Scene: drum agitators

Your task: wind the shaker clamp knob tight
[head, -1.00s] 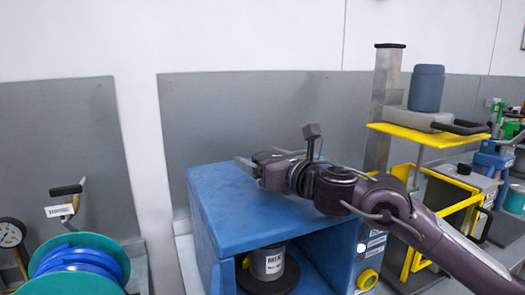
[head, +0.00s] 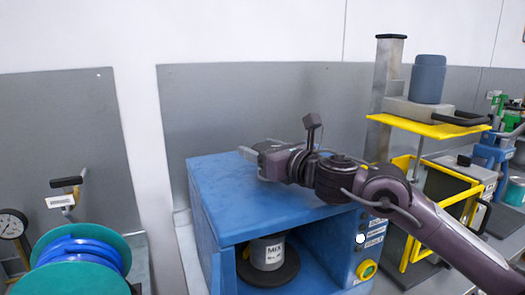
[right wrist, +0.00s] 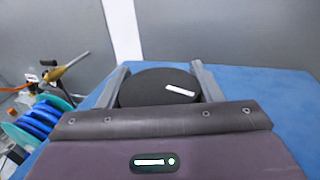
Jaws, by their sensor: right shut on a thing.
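The blue shaker box (head: 225,200) stands in the middle of the head view. A white can labelled MIX (head: 268,252) stands upright in its open front, on a dark round plate. The clamp knob (right wrist: 150,88) is a dark round disc with a white mark, just above the blue top in the right wrist view. My right gripper (head: 254,152) reaches over the box from the right. It also shows in the right wrist view (right wrist: 158,82), its two fingers shut on opposite sides of the knob. In the head view the gripper mostly hides the knob. My left gripper is out of view.
A yellow-framed press (head: 430,128) with a dark blue jar (head: 428,78) on top stands to the right. A teal reel with blue hose (head: 80,255) and a gauge (head: 10,232) are at the left. A grey panel (head: 240,105) stands behind the box.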

